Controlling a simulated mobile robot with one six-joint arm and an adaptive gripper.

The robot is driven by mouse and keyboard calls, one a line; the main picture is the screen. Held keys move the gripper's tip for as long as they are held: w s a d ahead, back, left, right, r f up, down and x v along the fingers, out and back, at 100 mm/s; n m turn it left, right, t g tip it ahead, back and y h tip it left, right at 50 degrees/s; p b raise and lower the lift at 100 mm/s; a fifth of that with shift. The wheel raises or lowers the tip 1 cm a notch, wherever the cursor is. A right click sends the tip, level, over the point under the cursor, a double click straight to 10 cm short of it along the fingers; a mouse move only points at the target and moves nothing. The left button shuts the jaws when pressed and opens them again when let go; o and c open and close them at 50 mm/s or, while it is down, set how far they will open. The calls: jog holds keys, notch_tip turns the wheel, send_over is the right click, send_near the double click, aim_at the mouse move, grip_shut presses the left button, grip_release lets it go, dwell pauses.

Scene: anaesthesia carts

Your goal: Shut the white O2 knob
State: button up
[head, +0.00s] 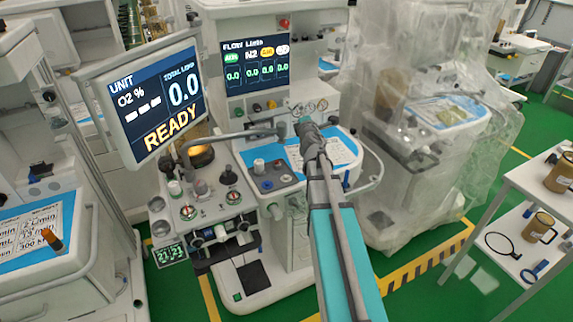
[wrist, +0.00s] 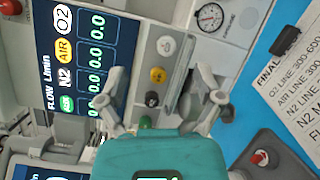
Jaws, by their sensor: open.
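The white knob (wrist: 166,46) is at the top of a row of knobs on the anaesthesia machine's panel in the wrist view. Below it are the yellow knob (wrist: 158,75), black knob (wrist: 152,99) and green knob (wrist: 145,122). My gripper (wrist: 158,80) is open and empty, its fingers to either side of this row in the picture. The white knob shows just above the fingertips, not between them. In the head view my gripper (head: 304,124) is in front of the machine, right of the knobs. The flow display (head: 254,65) reads 0.0 in each column.
A pressure gauge (wrist: 209,17) is right of the white knob. A large monitor (head: 155,100) reading READY stands left of my arm. A plastic-covered machine (head: 415,110) is to the right. A white cart (head: 535,185) with mugs stands farther right, with green floor between.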

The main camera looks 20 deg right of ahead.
jog(key=s+a+f+m+g+p, duration=0.4)
jog(key=s+a+f+m+g, duration=0.5)
jog(key=m, duration=0.6)
jog(key=shift+s+a+f+g, duration=0.3)
jog(key=shift+s+a+g, duration=0.7)
jog(key=shift+s+a, duration=0.7)
jog(key=shift+s, duration=0.1)
jog(key=s+a+f+m+g+y, duration=0.1)
jog(key=s+a+f+g+y, duration=0.1)
jog(key=s+a, duration=0.4)
jog(key=s+a+f+m+g+y, duration=0.2)
jog(key=s+a+g+y, duration=0.1)
jog(key=s+a, duration=0.4)
jog(key=shift+s+a+f+g+y, duration=0.2)
jog(key=shift+a+f+g+y, duration=0.15)
jog(key=shift+a+g, duration=0.45)
